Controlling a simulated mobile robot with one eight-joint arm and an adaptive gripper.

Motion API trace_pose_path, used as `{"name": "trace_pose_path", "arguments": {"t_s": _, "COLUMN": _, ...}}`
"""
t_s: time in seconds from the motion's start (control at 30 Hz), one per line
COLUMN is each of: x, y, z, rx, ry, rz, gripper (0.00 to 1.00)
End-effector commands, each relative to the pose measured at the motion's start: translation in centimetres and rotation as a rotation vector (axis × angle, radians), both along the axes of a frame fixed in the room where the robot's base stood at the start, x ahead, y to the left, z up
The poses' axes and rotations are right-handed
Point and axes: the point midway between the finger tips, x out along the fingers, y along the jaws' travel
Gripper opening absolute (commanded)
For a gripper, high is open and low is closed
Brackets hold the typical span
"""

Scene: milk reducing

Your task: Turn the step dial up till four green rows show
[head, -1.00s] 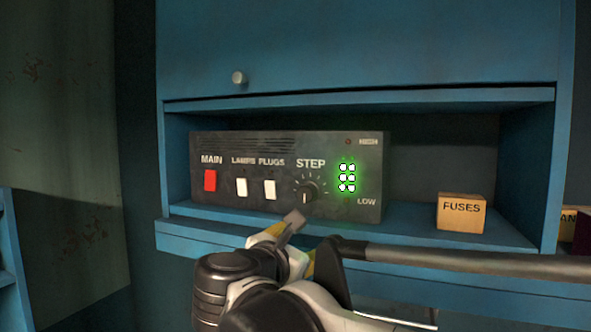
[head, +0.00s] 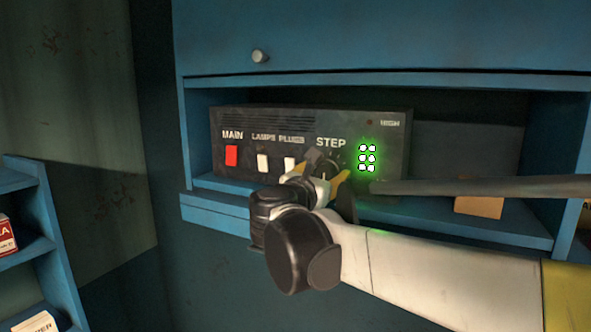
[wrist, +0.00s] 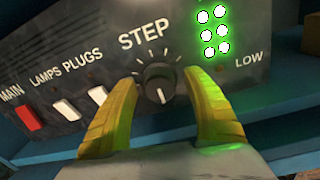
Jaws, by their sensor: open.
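The step dial (wrist: 159,80) is a dark round knob with a pale pointer line, under the word STEP on a dark control box (head: 310,120). In the wrist view the pointer aims downward. The green display (head: 367,158) right of the dial shows three lit rows of two dots; it also shows in the wrist view (wrist: 214,34). My gripper (wrist: 161,105) is open, its yellow fingers on either side of the dial in the picture. I cannot tell whether they touch it. In the head view my gripper (head: 328,172) partly covers the dial.
A red MAIN switch (head: 232,156) and white LAMPS (head: 263,163) and PLUGS (head: 290,164) switches sit left of the dial. The box stands in a blue cabinet niche. A tan fuses box (head: 478,206) is on the shelf (head: 400,212) at right. Blue shelves (head: 45,220) stand at left.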

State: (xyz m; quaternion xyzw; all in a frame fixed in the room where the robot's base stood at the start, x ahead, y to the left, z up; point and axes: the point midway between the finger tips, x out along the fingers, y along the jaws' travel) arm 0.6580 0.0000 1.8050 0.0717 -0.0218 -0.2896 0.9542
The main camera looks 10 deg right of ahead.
Motion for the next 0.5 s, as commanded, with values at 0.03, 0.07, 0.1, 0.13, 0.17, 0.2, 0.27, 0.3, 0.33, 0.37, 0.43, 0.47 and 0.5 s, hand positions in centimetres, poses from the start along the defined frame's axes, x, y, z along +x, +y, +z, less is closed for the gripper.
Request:
{"name": "trace_pose_path", "arguments": {"t_s": 0.03, "x": 0.10, "y": -0.09, "z": 0.00, "rx": 0.000, "ry": 0.000, "rz": 0.000, "gripper": 0.59}}
{"name": "trace_pose_path", "arguments": {"t_s": 0.07, "x": 0.12, "y": -0.11, "z": -0.01, "rx": 0.000, "ry": 0.000, "rz": 0.000, "gripper": 0.59}}
{"name": "trace_pose_path", "arguments": {"t_s": 0.1, "x": 0.13, "y": -0.12, "z": -0.03, "rx": 0.000, "ry": 0.000, "rz": 0.000, "gripper": 0.59}}
{"name": "trace_pose_path", "arguments": {"t_s": 0.13, "x": 0.12, "y": -0.11, "z": -0.04, "rx": 0.000, "ry": 0.000, "rz": 0.000, "gripper": 0.59}}
{"name": "trace_pose_path", "arguments": {"t_s": 0.17, "x": 0.11, "y": -0.10, "z": -0.04, "rx": 0.000, "ry": 0.000, "rz": 0.000, "gripper": 0.59}}
{"name": "trace_pose_path", "arguments": {"t_s": 0.2, "x": 0.11, "y": -0.10, "z": -0.04, "rx": 0.000, "ry": 0.000, "rz": 0.000, "gripper": 0.59}}
{"name": "trace_pose_path", "arguments": {"t_s": 0.27, "x": 0.10, "y": -0.10, "z": -0.04, "rx": 0.000, "ry": 0.000, "rz": 0.000, "gripper": 0.57}}
{"name": "trace_pose_path", "arguments": {"t_s": 0.3, "x": 0.09, "y": -0.09, "z": -0.04, "rx": 0.001, "ry": -0.001, "rz": 0.000, "gripper": 0.45}}
{"name": "trace_pose_path", "arguments": {"t_s": 0.33, "x": 0.09, "y": -0.09, "z": -0.04, "rx": 0.001, "ry": -0.001, "rz": 0.000, "gripper": 0.36}}
{"name": "trace_pose_path", "arguments": {"t_s": 0.37, "x": 0.09, "y": -0.09, "z": -0.03, "rx": 0.001, "ry": -0.001, "rz": 0.000, "gripper": 0.27}}
{"name": "trace_pose_path", "arguments": {"t_s": 0.43, "x": 0.09, "y": -0.09, "z": -0.03, "rx": 0.001, "ry": -0.001, "rz": 0.000, "gripper": 0.05}}
{"name": "trace_pose_path", "arguments": {"t_s": 0.47, "x": 0.08, "y": -0.10, "z": -0.04, "rx": 0.001, "ry": 0.000, "rz": -0.001, "gripper": 0.04}}
{"name": "trace_pose_path", "arguments": {"t_s": 0.5, "x": 0.08, "y": -0.10, "z": -0.04, "rx": 0.001, "ry": -0.001, "rz": 0.000, "gripper": 0.04}}
